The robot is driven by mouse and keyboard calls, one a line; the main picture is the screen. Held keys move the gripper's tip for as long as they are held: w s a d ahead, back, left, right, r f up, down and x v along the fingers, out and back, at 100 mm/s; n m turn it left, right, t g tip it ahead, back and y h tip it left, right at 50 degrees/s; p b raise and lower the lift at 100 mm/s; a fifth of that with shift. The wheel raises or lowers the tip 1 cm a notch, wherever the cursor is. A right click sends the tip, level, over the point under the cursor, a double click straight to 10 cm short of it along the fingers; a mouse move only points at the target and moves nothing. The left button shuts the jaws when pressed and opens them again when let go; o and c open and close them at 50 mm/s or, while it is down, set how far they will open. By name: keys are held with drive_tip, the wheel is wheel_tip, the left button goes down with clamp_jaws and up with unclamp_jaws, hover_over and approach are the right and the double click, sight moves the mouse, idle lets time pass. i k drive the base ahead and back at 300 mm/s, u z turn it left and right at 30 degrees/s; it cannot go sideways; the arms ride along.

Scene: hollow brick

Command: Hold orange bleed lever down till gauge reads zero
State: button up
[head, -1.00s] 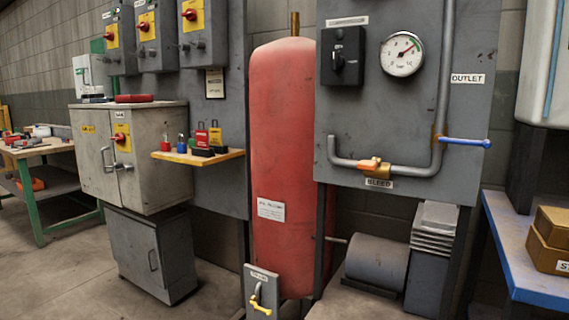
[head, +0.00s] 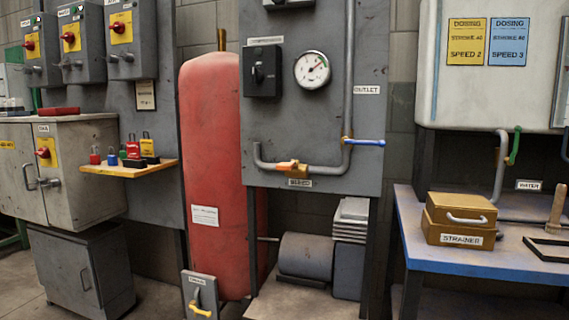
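The orange bleed lever (head: 292,168) sits on the horizontal grey pipe near the bottom of the grey panel (head: 290,120), just above the BLEED label (head: 299,183). The round white gauge (head: 312,70) is on the panel's upper right. Its needle points up and to the right, towards the green and red marks, away from the low end; the exact reading is too small to tell. My gripper is not in view, and nothing touches the lever.
A blue outlet lever (head: 364,142) sticks out right of the panel. A red tank (head: 212,150) stands left. A yellow-handled drain valve (head: 200,300) stands low in front.

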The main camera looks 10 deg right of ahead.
sight(287, 166)
drive_tip(key=z, duration=3.3)
drive_tip(key=k, duration=1.2)
drive_tip(key=u, duration=1.3)
